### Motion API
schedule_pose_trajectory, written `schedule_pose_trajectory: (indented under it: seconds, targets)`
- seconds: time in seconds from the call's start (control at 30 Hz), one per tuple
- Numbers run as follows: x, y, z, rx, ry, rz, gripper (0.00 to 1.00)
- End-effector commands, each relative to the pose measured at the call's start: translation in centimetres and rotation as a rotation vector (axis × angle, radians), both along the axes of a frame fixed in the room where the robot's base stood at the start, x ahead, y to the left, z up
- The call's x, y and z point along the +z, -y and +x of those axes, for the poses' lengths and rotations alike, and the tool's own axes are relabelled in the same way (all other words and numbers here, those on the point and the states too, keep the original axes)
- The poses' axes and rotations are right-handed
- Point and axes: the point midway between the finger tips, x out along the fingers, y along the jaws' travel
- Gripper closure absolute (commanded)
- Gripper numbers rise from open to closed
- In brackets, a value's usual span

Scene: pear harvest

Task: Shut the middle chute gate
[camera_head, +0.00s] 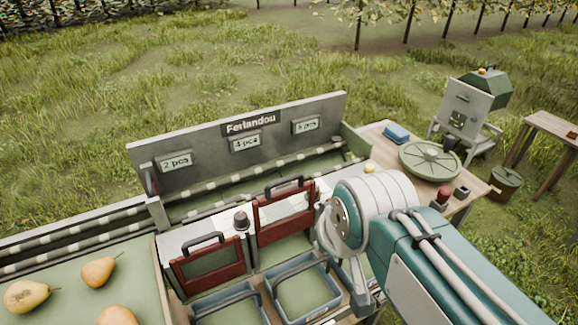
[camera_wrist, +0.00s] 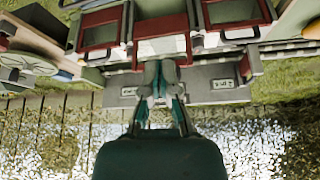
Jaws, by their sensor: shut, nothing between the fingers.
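The middle chute gate (camera_head: 256,222) is a red frame with a dark handle under the "4 pcs" sign (camera_head: 245,142). It stands higher against the pale ledge than the left red gate (camera_head: 240,262). My arm hides the right gate in the head view. The wrist view is upside down and shows the middle gate (camera_wrist: 190,27) between the other two red frames. My gripper (camera_wrist: 161,66) is shut and empty. Its tips overlap the middle gate's handle side in that view; I cannot tell whether they touch. In the head view it is partly hidden behind my wrist.
Blue crates (camera_head: 268,288) stand below the gates. Pears (camera_head: 100,271) lie on the green sorting table at left. A round green lid (camera_head: 430,160), a blue box (camera_head: 397,132) and a red button (camera_head: 443,197) are on the table at right. The signboard rises behind the gates.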

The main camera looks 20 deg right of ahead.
Motion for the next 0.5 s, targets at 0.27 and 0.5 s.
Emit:
schedule_pose_trajectory:
  seconds: [0.27, 0.5]
  targets:
    - [1.5, -0.1, 1.7, 0.014, -0.026, -0.006, 1.0]
    - [3.0, -0.1, 3.8, 0.031, -0.056, -0.008, 1.0]
